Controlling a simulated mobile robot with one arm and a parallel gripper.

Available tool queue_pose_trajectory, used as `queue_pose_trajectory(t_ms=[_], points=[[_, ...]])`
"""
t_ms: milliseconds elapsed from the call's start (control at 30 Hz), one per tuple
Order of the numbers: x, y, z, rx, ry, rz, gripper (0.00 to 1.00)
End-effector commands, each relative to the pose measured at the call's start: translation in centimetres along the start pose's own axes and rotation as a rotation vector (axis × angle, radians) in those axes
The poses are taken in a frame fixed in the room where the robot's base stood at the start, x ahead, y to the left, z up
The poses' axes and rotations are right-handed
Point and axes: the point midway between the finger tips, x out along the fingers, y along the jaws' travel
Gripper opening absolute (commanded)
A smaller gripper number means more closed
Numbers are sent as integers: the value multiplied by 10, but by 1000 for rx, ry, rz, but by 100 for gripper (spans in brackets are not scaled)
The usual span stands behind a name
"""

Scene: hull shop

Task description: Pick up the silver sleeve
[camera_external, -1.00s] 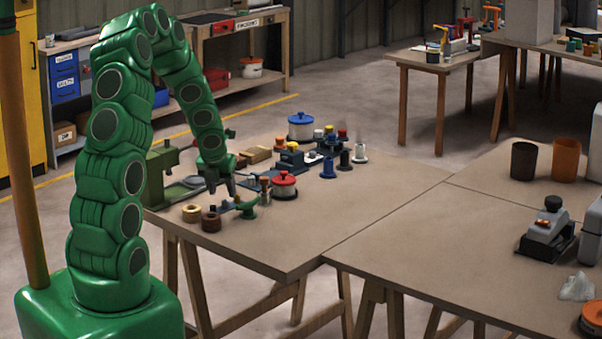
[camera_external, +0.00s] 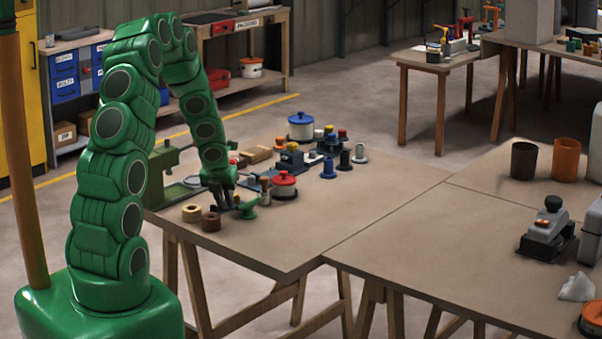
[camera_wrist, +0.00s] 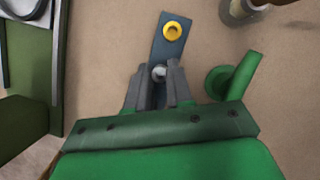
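The silver sleeve (camera_wrist: 159,71) shows in the wrist view as a small grey rounded piece. It sits between my fingertips, at the near end of a blue-grey strip-like plate. My gripper (camera_wrist: 158,76) has one finger on each side of it; whether the fingers press on it I cannot tell. A yellow ring (camera_wrist: 173,31) sits on the far end of the same plate (camera_wrist: 169,53). In the external view my gripper (camera_external: 227,203) is low at the tabletop, and the sleeve is not clearly visible there.
A green fixture (camera_wrist: 230,79) stands close on my right in the wrist view. A round jar (camera_wrist: 235,10) is farther up. A green machine (camera_wrist: 25,85) is on the left. Brown and tan rings (camera_external: 211,222) and a red-lidded pot (camera_external: 285,186) are nearby.

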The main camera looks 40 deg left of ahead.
Motion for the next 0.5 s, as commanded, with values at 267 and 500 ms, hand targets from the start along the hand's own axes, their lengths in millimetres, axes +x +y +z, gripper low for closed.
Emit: queue_pose_trajectory(t_ms=[267, 500], points=[[0, 0, 0, 0, 0, 0, 0], [-2, 0, 1, 0, 0, 0, 0]])
